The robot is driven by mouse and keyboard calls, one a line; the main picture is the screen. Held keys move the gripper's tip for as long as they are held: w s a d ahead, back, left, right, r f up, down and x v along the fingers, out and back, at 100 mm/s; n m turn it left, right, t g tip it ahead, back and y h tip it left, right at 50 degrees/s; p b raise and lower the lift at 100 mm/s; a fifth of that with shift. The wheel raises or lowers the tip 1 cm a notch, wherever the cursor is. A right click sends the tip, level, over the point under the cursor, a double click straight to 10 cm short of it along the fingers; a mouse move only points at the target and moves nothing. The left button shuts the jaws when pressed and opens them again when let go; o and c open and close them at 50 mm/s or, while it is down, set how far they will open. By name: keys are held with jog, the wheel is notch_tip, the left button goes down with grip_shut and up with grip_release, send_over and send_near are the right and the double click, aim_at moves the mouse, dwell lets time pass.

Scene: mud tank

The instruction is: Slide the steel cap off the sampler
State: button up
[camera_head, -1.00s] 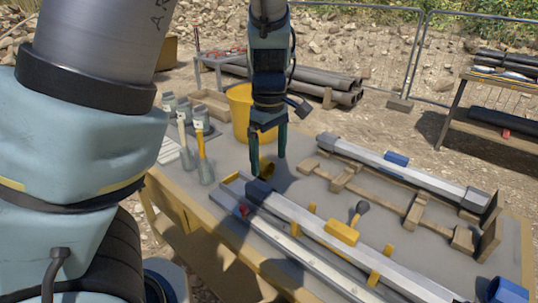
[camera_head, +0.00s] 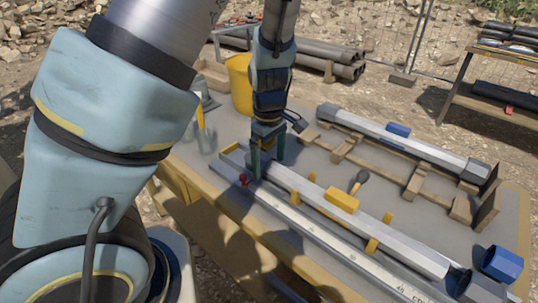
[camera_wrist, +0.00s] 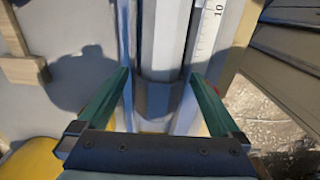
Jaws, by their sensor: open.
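The sampler (camera_head: 380,233), a long pale hexagonal tube, lies along a tray on the table. Its dark grey steel cap (camera_wrist: 155,98) is on the tube end in the wrist view; in the head view my fingers mostly hide that end. My gripper (camera_head: 267,172) points down over this end. In the wrist view its two green fingers (camera_wrist: 160,78) stand open, one on each side of the tube and cap. I see gaps there and cannot tell of any contact.
A yellow clamp (camera_head: 341,201) sits over the tube, near a black-knobbed lever (camera_head: 358,181). A ruled rail (camera_head: 330,262) runs along the front. A second tube (camera_head: 430,152) lies behind on wooden supports. A blue cap (camera_head: 503,263) stands at right, a yellow bucket (camera_head: 239,84) behind left.

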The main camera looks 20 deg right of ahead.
grip_shut()
dwell(0.8)
